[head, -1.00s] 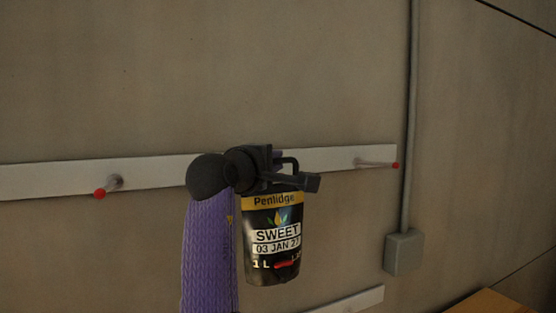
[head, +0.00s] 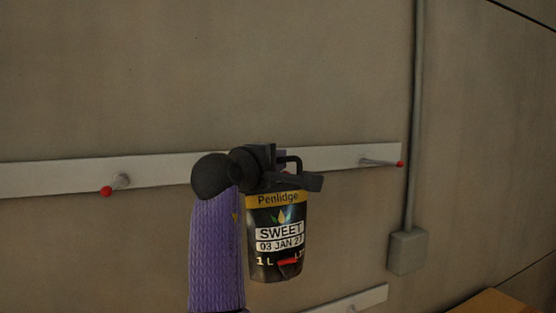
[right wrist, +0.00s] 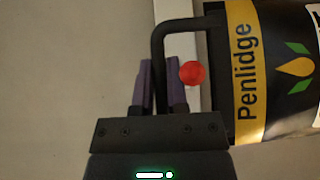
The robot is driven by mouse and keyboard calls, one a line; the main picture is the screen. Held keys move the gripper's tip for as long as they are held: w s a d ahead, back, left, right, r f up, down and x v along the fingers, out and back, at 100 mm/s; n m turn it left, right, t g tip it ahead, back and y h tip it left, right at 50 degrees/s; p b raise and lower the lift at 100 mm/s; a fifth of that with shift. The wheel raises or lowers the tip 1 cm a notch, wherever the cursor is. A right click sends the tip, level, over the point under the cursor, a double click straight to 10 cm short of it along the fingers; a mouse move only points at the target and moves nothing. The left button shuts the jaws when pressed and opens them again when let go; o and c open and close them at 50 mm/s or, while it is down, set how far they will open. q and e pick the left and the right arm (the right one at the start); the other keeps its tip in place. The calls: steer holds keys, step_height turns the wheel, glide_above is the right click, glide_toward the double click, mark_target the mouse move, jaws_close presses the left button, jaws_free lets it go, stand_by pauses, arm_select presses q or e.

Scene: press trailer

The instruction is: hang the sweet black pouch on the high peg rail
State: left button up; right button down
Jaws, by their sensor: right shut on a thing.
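The sweet black pouch (head: 278,240), with a gold band and a white SWEET label, hangs upright in front of the wall in the head view. My right gripper (head: 284,168) is shut on its black loop handle (right wrist: 160,60). The high peg rail (head: 215,167) is a pale strip behind them. Its left peg (head: 113,186) and right peg (head: 382,162) are bare. In the right wrist view a red peg tip (right wrist: 192,73) appears inside the handle's outline, beside the pouch. I cannot tell whether the peg passes through the loop. My left gripper is out of view.
A grey conduit and box (head: 407,251) run down the wall to the right. A wooden surface (head: 495,303) lies at the lower right. The wall above the rail is clear.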

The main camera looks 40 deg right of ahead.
steer(key=shift+f, duration=0.25)
